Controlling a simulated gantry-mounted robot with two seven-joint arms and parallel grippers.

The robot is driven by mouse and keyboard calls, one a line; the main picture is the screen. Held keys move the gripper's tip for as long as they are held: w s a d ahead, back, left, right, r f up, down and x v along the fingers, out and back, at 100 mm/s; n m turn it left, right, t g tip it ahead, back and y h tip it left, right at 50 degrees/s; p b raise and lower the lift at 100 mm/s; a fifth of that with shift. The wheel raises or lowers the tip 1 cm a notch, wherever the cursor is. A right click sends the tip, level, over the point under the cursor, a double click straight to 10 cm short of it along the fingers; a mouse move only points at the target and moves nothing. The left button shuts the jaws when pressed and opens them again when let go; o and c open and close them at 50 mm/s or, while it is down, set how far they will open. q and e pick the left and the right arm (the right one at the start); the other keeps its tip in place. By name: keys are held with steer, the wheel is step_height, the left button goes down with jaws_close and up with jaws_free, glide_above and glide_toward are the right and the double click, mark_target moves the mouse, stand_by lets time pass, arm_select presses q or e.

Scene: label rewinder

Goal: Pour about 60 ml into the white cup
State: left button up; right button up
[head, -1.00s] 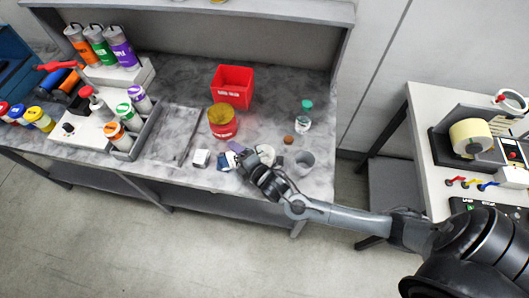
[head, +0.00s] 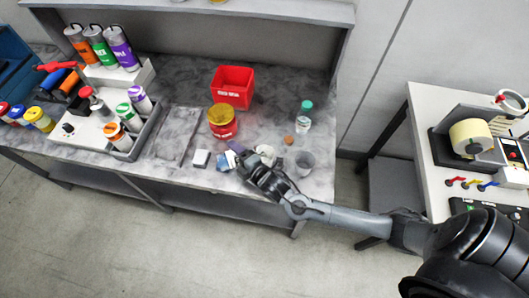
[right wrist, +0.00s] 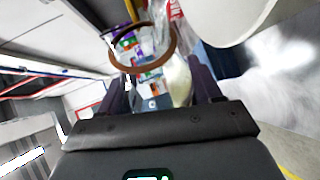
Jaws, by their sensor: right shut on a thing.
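The white cup (head: 265,152) stands near the front edge of the grey marbled table, partly hidden by my right gripper. A large white curved surface in the right wrist view (right wrist: 222,18) looks like this cup, close beside the gripper. My right gripper (head: 241,153) is shut on a clear container; in the wrist view (right wrist: 160,88) its dark fingers stand either side of it. The container (right wrist: 180,80) has a brown ring and some pale content, and looks tilted. Whether anything flows is not clear. My left gripper is not in view.
A grey cup (head: 304,163), an orange cap (head: 289,140) and a green-capped bottle (head: 304,118) stand to the right. A yellow-lidded red jar (head: 222,123) and red bin (head: 232,87) are behind.

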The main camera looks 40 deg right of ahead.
steer(key=shift+r, duration=0.15)
stand_by(0.6)
steer(key=shift+r+m, duration=0.15)
steer(key=shift+m, duration=0.25)
stand_by(0.6)
